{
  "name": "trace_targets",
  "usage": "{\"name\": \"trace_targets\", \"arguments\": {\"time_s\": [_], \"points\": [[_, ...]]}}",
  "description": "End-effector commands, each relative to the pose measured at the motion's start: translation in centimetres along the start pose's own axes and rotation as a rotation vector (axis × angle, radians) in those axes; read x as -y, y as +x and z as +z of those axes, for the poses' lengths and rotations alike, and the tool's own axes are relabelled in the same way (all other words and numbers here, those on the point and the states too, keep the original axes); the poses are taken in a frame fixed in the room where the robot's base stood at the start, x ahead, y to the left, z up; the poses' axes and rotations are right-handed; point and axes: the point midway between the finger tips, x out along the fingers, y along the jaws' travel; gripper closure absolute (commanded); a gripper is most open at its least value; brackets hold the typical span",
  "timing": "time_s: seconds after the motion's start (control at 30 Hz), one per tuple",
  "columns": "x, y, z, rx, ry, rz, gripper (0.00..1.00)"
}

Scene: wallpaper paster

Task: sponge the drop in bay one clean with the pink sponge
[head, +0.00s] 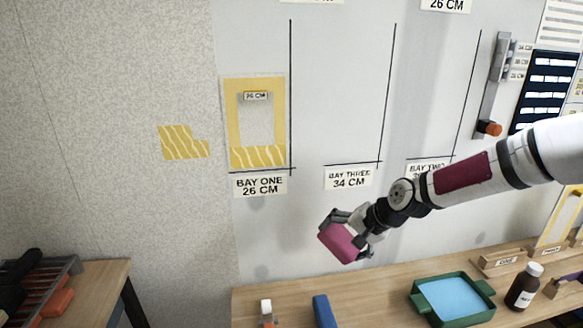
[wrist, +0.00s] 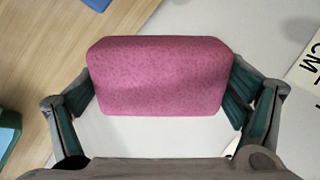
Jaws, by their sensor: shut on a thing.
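The pink sponge (head: 342,242) is held by my gripper (head: 350,234) in front of the wall, above the table and below the bay three label. In the wrist view the sponge (wrist: 160,76) sits between the two fingers of my gripper (wrist: 165,85), which are shut on its ends. Bay one, with its label (head: 259,184), is up and left of my gripper. A yellow-patterned drop (head: 233,110) hangs in bay one, with a pale rectangular middle and a striped lower band. The sponge is apart from the wall drop.
A green tray with blue inside (head: 452,298) stands on the wooden table (head: 385,283). A brown bottle (head: 524,287) is right of it, a blue block (head: 323,311) left. A yellow striped piece (head: 183,142) is on the left wall. Bay three's wall (head: 335,95) is bare.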

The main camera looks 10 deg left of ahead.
Motion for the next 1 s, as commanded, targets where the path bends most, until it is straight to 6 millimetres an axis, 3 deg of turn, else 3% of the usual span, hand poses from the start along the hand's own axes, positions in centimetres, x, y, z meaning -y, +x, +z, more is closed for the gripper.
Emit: {"name": "trace_targets", "arguments": {"time_s": [0.57, 0.8, 1.0], "points": [[10.6, -0.7, 1.0, -0.333, 0.216, -0.390, 0.38], [16.5, -3.6, 2.6, -0.566, 0.286, -0.606, 0.38], [19.5, -6.7, 3.9, -0.702, 0.299, -0.724, 0.38]]}}
